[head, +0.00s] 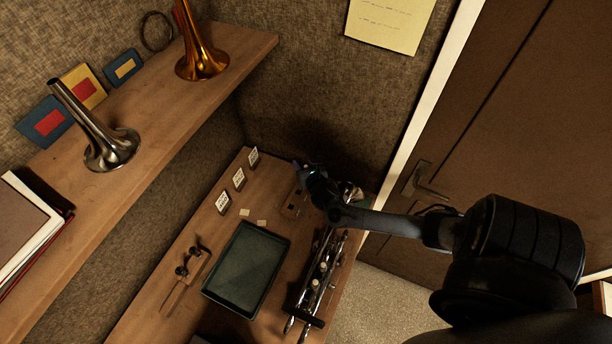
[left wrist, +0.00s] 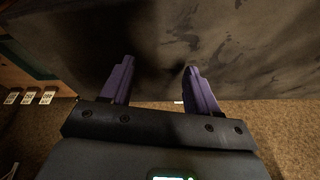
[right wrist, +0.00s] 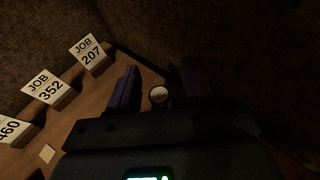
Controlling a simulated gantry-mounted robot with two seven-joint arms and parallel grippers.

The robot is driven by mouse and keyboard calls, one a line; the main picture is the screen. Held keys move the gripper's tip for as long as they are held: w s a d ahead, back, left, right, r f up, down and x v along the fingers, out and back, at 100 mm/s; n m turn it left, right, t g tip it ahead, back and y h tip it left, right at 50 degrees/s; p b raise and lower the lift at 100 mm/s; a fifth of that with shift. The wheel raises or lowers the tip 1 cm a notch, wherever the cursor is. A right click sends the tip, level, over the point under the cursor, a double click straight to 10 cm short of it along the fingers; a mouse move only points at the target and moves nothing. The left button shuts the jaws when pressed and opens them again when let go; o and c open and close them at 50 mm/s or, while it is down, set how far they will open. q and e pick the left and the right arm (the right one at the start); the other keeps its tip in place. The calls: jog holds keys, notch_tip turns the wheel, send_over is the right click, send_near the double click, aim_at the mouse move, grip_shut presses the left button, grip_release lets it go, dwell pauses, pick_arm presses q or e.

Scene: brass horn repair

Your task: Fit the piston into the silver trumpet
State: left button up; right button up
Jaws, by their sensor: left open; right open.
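The silver trumpet (head: 323,272) lies lengthwise along the right side of the bench in the head view, its far end partly hidden by my right arm. My right gripper (head: 305,172) is over the far end of the bench, beyond the trumpet's valves. In the right wrist view my right gripper (right wrist: 158,82) is open, with a small round pale-topped thing (right wrist: 159,95) between its fingers; I cannot tell whether it is the piston. My left gripper (left wrist: 158,80) is open and empty in the left wrist view, outside the head view.
A dark green tray (head: 247,269) lies mid-bench, with a small wooden rack (head: 184,284) to its left. Job cards (head: 239,179) stand at the back left. A wooden shelf (head: 165,105) above holds a silver bell (head: 108,150) and a brass bell (head: 202,64). A door is on the right.

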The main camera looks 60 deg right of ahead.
grip_shut()
jog(key=shift+r, duration=0.1)
dwell(0.3)
